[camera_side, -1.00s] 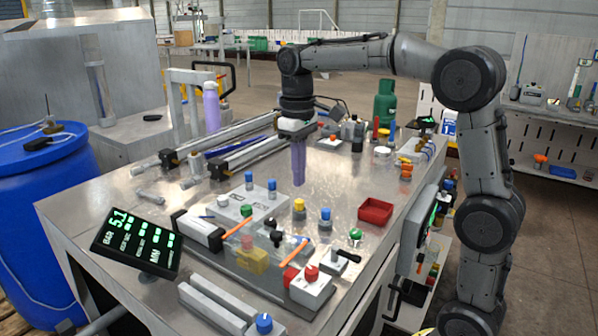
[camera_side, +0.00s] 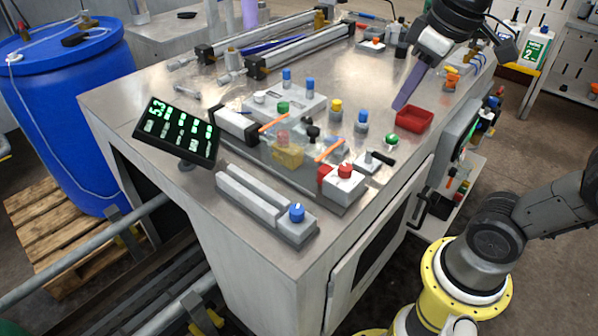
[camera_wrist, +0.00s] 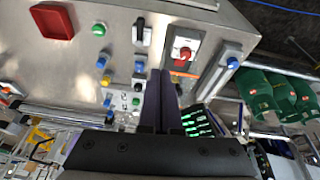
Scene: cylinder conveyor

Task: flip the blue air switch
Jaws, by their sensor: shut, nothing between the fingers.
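A blue knob (camera_side: 296,212) sits on the front end of a long grey block (camera_side: 255,200) at the table's near edge. I take it as the air switch, though other blue knobs are in view. It also shows in the wrist view (camera_wrist: 233,62), right of my fingers. My gripper (camera_side: 398,106) is shut and empty, its purple fingers tilted down and left above the table beside the red tray in the side view. In the wrist view the closed fingers (camera_wrist: 160,74) point between the black-handled valve and the red-knob block. They are apart from the blue knob.
A red tray (camera_side: 414,118) lies below my fingers. A red-knob block (camera_side: 344,178), a black lever (camera_side: 378,158) and a blue-topped post (camera_side: 362,120) stand between my gripper and the blue knob. A display (camera_side: 176,130) stands at left. The table's front left surface is clear.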

